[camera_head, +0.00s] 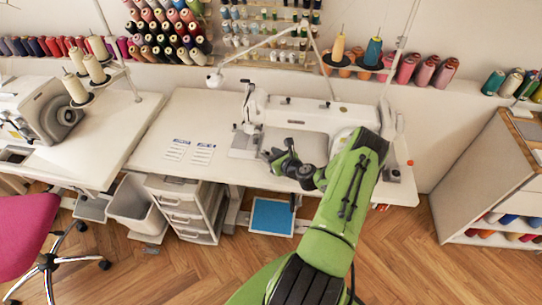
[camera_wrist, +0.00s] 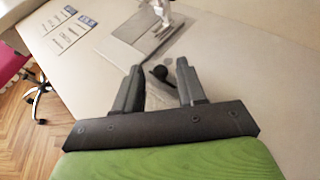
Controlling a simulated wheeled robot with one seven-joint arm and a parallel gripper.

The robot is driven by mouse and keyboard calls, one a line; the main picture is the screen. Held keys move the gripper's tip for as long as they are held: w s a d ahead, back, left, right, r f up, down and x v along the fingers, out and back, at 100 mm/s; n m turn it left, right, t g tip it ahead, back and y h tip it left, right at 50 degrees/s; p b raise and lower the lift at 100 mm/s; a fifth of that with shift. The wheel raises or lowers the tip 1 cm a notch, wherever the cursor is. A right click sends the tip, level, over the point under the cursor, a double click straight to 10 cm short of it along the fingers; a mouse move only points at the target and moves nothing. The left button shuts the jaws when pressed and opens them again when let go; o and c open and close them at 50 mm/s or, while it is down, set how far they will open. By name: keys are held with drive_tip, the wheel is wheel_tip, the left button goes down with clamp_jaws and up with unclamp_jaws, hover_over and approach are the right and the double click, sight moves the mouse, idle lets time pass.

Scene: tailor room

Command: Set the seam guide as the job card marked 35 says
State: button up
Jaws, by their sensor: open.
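Two white job cards with blue headers lie on the table left of the sewing machine (camera_head: 315,112): a left card (camera_head: 177,149) and a right card (camera_head: 202,153). Both also show in the wrist view, the left card (camera_wrist: 56,20) and the right card (camera_wrist: 72,36); their numbers are too small to read. My gripper (camera_head: 272,156) is open above the table in front of the machine. In the wrist view, a small dark knob-like part (camera_wrist: 160,73) shows between the fingers of my gripper (camera_wrist: 158,68), not gripped. I cannot tell whether it belongs to the seam guide.
The machine's metal plate (camera_wrist: 130,42) and presser foot lie beyond my fingers. The white table (camera_head: 150,135) is clear around the cards. A second machine (camera_head: 38,110) stands at the left, with a pink chair (camera_head: 25,235) below. Thread cones line the wall.

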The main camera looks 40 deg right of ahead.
clamp_jaws()
idle(0.3)
drive_tip(key=shift+s+d, duration=0.15)
drive_tip(key=shift+d, duration=0.05)
unclamp_jaws()
drive_tip(key=p+v, duration=0.1)
drive_tip(key=v, duration=1.5)
drive_tip(key=shift+a, duration=0.1)
